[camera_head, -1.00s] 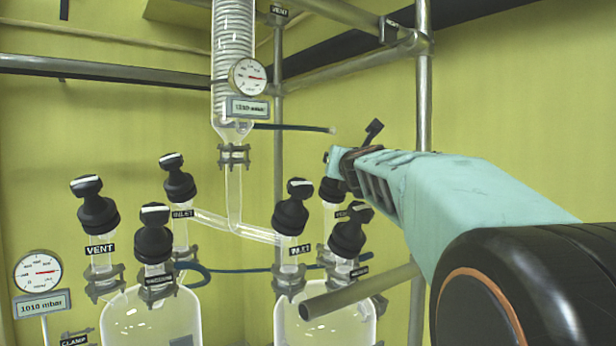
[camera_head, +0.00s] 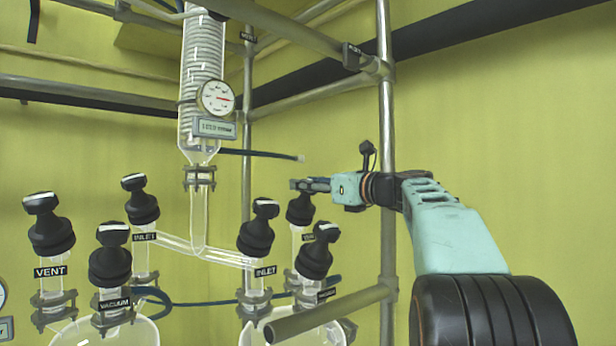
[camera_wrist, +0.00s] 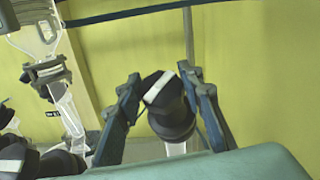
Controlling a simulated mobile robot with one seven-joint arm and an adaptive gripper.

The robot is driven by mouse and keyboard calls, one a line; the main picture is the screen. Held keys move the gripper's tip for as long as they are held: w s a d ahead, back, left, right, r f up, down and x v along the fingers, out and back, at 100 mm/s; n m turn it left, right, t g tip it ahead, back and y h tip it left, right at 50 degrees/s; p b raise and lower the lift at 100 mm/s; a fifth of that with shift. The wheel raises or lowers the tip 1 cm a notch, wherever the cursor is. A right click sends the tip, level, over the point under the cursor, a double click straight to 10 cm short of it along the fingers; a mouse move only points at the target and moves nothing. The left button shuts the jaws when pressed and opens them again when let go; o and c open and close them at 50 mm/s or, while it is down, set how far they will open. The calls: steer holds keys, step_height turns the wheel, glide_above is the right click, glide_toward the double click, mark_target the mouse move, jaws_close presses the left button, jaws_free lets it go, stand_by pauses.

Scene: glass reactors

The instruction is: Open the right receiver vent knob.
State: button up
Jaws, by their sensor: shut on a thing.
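The right receiver vent knob (camera_head: 300,210) is a black ribbed cap at the back of the right flask in the head view. Its VENT label is partly hidden by the knob in front. My gripper (camera_head: 298,185) reaches in from the right at the knob's top. In the wrist view the knob (camera_wrist: 170,108) sits between my two blue fingers (camera_wrist: 163,100), with a white mark running diagonally across its top. The fingers are shut on it. In the head view my fingers cover part of the knob's top.
The right vacuum knob (camera_head: 315,252) stands close in front, and the right inlet knob (camera_head: 257,230) to the left. A metal post (camera_head: 387,150) rises behind my wrist. A horizontal bar (camera_head: 330,312) crosses low in front. A glass condenser (camera_head: 200,100) stands at left.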

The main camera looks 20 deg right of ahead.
steer(key=shift+r+n+g+y+p, duration=0.15)
steer(key=shift+n+g+y+p, duration=0.25)
steer(key=shift+n+y+p, duration=0.3)
steer(key=o, duration=1.2)
steer(key=v, duration=1.2)
steer(key=shift+w, duration=0.1)
